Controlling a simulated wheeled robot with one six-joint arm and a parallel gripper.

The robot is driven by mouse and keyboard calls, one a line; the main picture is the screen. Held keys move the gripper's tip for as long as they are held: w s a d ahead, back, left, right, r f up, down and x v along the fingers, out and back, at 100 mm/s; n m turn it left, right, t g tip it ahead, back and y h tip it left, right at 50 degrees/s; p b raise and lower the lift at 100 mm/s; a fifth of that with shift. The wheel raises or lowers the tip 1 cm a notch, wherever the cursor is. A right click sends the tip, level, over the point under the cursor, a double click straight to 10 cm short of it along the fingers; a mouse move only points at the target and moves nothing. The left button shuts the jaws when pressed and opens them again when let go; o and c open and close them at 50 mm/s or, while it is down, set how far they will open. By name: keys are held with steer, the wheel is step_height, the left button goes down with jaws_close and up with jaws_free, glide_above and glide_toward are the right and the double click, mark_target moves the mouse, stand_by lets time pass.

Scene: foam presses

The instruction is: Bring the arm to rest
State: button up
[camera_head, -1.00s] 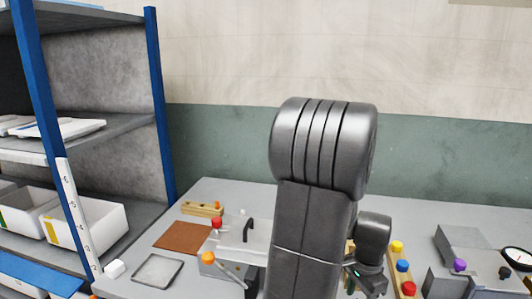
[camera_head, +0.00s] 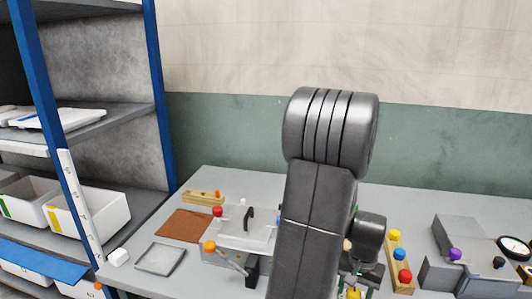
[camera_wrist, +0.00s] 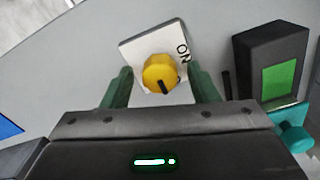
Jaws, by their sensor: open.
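My gripper (camera_wrist: 162,88) is open in the wrist view. Its two green fingers stand apart, one on each side of a yellow knob (camera_wrist: 160,72) with a dark pointer mark. The knob sits on a white plate (camera_wrist: 135,50) marked "ON". I cannot tell whether the fingers touch the knob. In the head view my arm rises in front of the table and bends down towards it, and my fingers are mostly hidden low in the picture. The yellow knob (camera_head: 354,293) shows at the bottom edge there.
A black box with a green screen (camera_wrist: 281,80) stands right of the knob, with a teal knob (camera_wrist: 296,139) nearby. The grey table (camera_head: 190,277) also holds a brown mat (camera_head: 183,226), a shallow tray (camera_head: 160,259) and a wooden rack (camera_head: 401,279). A blue-posted shelf (camera_head: 154,90) stands left.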

steer(key=n+p, duration=0.1)
steer(key=n, duration=0.4)
steer(key=shift+r+p, duration=0.1)
steer(key=shift+p, duration=0.25)
steer(key=n+p, duration=0.1)
steer(key=n, duration=0.4)
steer(key=shift+p, duration=0.4)
